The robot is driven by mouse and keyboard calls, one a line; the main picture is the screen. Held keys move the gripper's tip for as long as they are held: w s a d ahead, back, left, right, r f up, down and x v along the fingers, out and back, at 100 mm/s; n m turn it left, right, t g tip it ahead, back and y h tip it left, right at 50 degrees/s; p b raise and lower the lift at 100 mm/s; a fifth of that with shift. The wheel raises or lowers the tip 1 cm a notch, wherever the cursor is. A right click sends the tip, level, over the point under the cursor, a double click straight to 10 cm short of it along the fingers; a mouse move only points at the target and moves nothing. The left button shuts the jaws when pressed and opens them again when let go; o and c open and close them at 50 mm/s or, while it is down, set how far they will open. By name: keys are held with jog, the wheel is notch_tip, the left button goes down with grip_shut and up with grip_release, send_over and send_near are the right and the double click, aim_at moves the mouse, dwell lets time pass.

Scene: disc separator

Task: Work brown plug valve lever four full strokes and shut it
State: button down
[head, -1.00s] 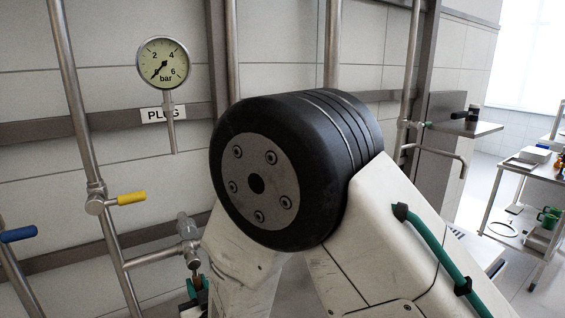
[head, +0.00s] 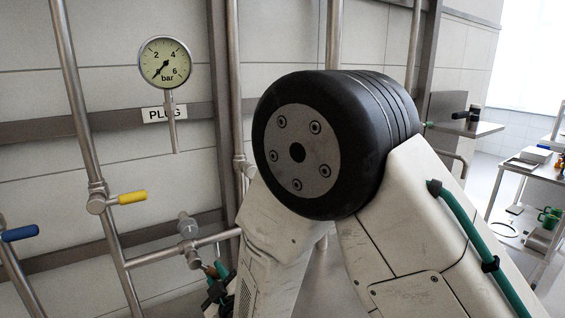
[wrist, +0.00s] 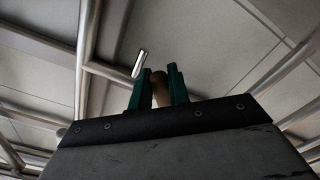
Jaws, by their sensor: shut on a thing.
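The plug valve (head: 191,252) sits on the steel pipework left of my arm in the head view, below the PLUG sign (head: 164,114). Its brown lever (head: 209,270) slants down and right from the valve. My gripper (head: 217,275) is at the lever's end, partly hidden by my arm. In the wrist view the brown lever (wrist: 160,94) stands between the green fingers of my gripper (wrist: 159,86), which is shut on it. The round gauge (head: 165,62) above the sign has its needle pointing to the lower left.
A yellow-handled valve (head: 131,197) and a blue-handled valve (head: 20,233) are on pipes to the left. Steel pipes and rails run along the tiled wall close to my arm. A trolley (head: 530,175) with several items stands far right.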

jog(key=n, duration=0.1)
jog(key=d+r+n, duration=0.1)
jog(key=n, duration=0.1)
jog(key=w+d+r+n, duration=0.1)
jog(key=n, duration=0.1)
jog(key=shift+w+r, duration=0.1)
jog(key=shift+r, duration=0.1)
jog(key=shift+w+d+r+n, duration=0.2)
jog(key=shift+r+n, duration=0.65)
jog(key=shift+n, duration=0.6)
jog(key=shift+w+d+r+n, duration=0.15)
jog(key=shift+r+n, duration=0.7)
jog(key=shift+n, duration=0.6)
jog(key=shift+s, duration=0.1)
